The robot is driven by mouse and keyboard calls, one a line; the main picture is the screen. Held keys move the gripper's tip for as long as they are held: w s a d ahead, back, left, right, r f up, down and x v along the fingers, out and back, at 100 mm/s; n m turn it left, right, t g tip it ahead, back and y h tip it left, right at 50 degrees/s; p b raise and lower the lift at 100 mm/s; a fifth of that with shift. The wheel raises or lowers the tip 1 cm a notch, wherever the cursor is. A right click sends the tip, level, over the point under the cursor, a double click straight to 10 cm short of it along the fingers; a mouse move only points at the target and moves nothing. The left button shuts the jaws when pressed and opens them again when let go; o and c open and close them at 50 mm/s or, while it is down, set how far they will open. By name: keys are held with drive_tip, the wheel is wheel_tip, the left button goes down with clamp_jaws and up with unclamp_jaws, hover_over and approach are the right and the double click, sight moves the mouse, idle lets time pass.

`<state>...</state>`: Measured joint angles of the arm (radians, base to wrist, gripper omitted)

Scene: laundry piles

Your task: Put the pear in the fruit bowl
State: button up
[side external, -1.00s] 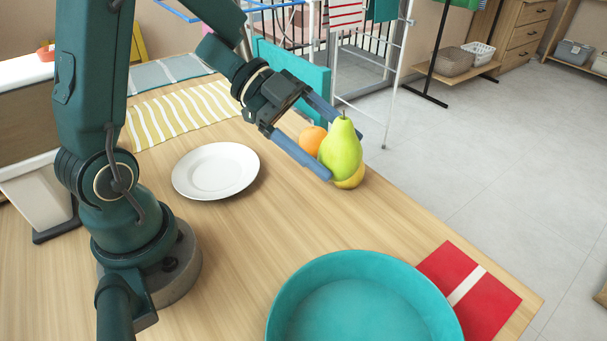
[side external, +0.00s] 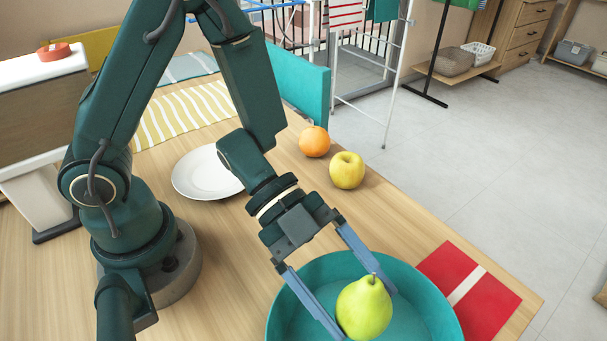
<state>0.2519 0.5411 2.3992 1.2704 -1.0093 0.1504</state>
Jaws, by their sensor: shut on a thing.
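The green pear (side external: 364,308) is between the two blue-grey fingers of my gripper (side external: 366,303), which is shut on it. In the picture the pear and fingertips overlap the inside of the teal fruit bowl (side external: 425,290). The pear's stem end is tilted up and slightly away. I cannot tell whether the pear touches the bowl's floor. The bowl stands at the front of the wooden table, and its near rim is cut off by the picture's edge.
An orange (side external: 314,141) and a yellow apple (side external: 347,170) lie near the table's right edge. A white plate (side external: 203,174) is partly behind my arm. A red cloth with a white stripe (side external: 490,312) lies right of the bowl. Striped yellow cloth (side external: 185,113) lies farther back.

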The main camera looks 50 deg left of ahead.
sight(349, 314)
drive_tip(key=shift+d+f, duration=0.15)
drive_tip(key=shift+f, duration=1.95)
drive_tip(key=shift+f, duration=0.1)
drive_tip(key=o, duration=1.3)
